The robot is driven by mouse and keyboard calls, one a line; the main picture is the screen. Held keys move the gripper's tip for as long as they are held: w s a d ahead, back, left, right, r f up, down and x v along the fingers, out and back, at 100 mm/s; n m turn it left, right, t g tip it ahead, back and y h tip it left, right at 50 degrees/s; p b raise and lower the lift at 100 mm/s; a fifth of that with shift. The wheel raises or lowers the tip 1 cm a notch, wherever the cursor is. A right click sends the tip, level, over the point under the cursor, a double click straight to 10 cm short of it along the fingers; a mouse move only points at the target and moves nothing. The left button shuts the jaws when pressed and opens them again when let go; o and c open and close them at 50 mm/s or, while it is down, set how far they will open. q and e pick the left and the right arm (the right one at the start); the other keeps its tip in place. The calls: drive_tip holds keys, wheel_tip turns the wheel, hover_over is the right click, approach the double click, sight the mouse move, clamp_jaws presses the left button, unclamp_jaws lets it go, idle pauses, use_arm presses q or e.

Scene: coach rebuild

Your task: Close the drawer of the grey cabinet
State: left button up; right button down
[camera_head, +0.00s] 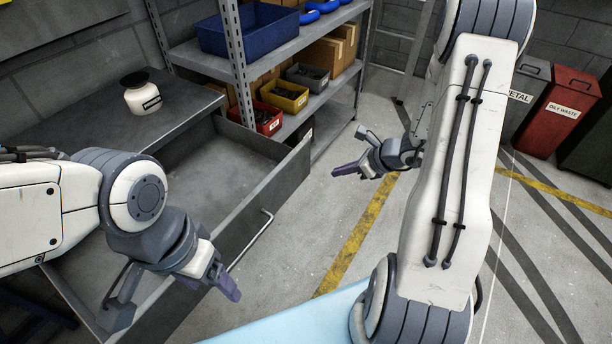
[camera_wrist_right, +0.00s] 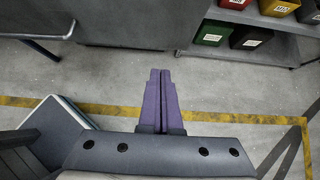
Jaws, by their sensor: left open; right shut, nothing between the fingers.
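The grey cabinet (camera_head: 180,107) stands at the left in the head view. Its drawer (camera_head: 215,165) is pulled out and looks empty. The drawer front (camera_head: 285,188) faces the lower right and carries a thin bar handle (camera_head: 252,241). My left gripper (camera_head: 172,298) is open at the near end of the drawer front, and partly covers it. I cannot tell whether it touches. My right gripper (camera_head: 340,171) is shut and empty, out over the floor to the right of the drawer front. In the right wrist view its purple fingers (camera_wrist_right: 159,92) are together, with a grey panel (camera_wrist_right: 125,24) beyond them.
A white jar (camera_head: 142,97) stands on the cabinet top. A shelf rack (camera_head: 238,75) with several bins stands behind the drawer. A red waste bin (camera_head: 560,110) is at the far right. A light blue surface (camera_head: 310,318) is at the bottom. The floor beyond the drawer front is clear.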

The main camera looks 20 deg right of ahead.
sight(298, 174)
drive_tip(key=x, duration=0.4)
drive_tip(key=w+r+p+x, duration=0.1)
drive_tip(key=x, duration=0.3)
drive_tip(key=a+x, duration=0.1)
drive_tip(key=x, duration=0.2)
drive_tip(key=shift+w+a+r, duration=0.15)
drive_tip(key=shift+w+a, duration=0.15)
drive_tip(key=shift+w, duration=0.15)
drive_tip(key=shift+w+a+p, duration=0.2)
drive_tip(key=shift+w+p, duration=0.1)
drive_tip(key=shift+w, duration=0.1)
